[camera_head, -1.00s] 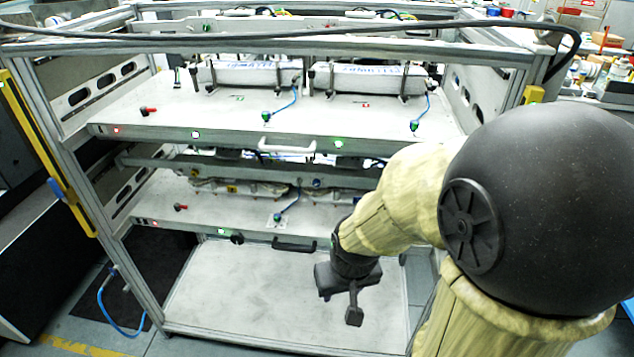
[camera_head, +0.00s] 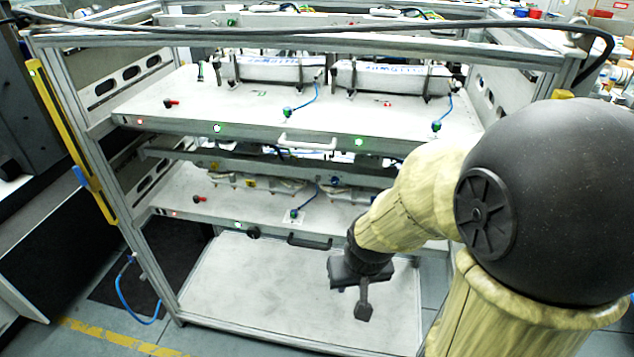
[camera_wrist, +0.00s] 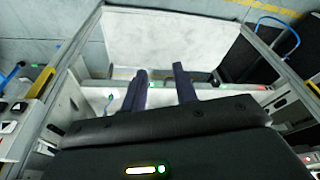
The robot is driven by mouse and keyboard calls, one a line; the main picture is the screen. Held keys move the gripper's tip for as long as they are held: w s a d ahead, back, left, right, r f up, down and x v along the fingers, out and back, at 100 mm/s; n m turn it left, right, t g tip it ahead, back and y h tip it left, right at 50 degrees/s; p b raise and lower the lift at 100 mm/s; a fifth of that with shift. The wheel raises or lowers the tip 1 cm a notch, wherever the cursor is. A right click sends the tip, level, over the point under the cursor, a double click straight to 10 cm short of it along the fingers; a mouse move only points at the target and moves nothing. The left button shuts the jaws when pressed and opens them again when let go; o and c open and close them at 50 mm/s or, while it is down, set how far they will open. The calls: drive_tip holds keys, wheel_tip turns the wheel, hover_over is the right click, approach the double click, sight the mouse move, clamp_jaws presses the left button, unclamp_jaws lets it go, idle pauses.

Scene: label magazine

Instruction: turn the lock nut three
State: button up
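No part is marked as lock nut three, and I cannot tell which one it is. A small round black knob (camera_head: 253,232) sits on the front edge of the lower shelf, between a green light and the black handle (camera_head: 309,243). My gripper (camera_head: 362,308) hangs in front of the rack, below and to the right of that handle, apart from the shelf front. In the wrist view, the two dark fingers of my gripper (camera_wrist: 162,79) stand apart with nothing between them. The shelf front with a green light shows behind them.
The upper shelf (camera_head: 160,105) has a white handle (camera_head: 307,143) and lights on its front edge. The rack's bottom plate (camera_head: 290,285) is bare. A yellow strip (camera_head: 70,140) runs up the left post. A blue hose (camera_head: 137,305) hangs by the lower left post.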

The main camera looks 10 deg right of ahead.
drive_tip(key=w+a+f+m+t+h, duration=0.2)
drive_tip(key=w+t, duration=0.4)
drive_tip(key=w, duration=0.6)
drive_tip(key=w+a+f+m+t+h, duration=0.2)
drive_tip(key=w+a+f+t+h, duration=0.2)
drive_tip(key=w+t, duration=0.3)
drive_tip(key=w+h, duration=0.1)
drive_tip(key=w, duration=0.4)
drive_tip(key=shift+w+a+f+b, duration=0.25)
drive_tip(key=shift+w+f+b, duration=0.05)
drive_tip(key=shift+f+b, duration=0.1)
drive_tip(key=p, duration=0.4)
approach(317, 181)
drive_tip(key=x, duration=0.9)
